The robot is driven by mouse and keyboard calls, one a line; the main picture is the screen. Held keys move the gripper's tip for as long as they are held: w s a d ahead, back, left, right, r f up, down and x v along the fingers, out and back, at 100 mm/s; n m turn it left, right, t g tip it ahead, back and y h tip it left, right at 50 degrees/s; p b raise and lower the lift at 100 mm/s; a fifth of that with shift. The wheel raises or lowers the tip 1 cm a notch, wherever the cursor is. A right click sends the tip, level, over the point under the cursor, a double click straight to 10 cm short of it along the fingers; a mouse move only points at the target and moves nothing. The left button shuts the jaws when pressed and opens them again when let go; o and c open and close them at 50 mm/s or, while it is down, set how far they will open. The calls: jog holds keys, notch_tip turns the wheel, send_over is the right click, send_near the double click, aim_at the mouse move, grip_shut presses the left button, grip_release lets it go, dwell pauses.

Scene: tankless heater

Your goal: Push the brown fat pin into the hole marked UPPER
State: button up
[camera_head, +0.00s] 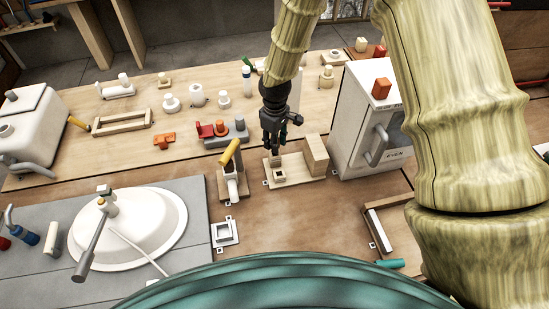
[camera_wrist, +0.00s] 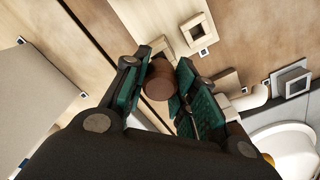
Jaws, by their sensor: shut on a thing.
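My gripper (camera_head: 272,138) hangs in the middle of the head view, above the back of a pale wooden fixture. In the wrist view my gripper (camera_wrist: 165,62) is shut on the brown fat pin (camera_wrist: 158,84), a short round dark-brown cylinder between the green pads. The fixture's board (camera_head: 298,179) carries a small square socket (camera_head: 279,175) and a taller block (camera_head: 315,153). The wrist view shows a pale square frame with an opening (camera_wrist: 197,33), beyond and right of the pin, apart from it. I cannot read any UPPER marking.
A white oven-like box (camera_head: 360,110) stands close to the right of the fixture. A wooden stand with a yellow-handled part (camera_head: 230,154) is close to its left. A white basin (camera_head: 150,240) lies front left. Several small parts stand behind. Bare tabletop lies in front of the fixture.

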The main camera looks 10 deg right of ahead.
jog(key=shift+f+b, duration=0.75)
jog(key=shift+f, duration=1)
dwell(2.4)
jog(key=o, duration=1.1)
notch_tip(320, 180, up, 12)
jog(key=shift+r, duration=0.1)
dwell(0.6)
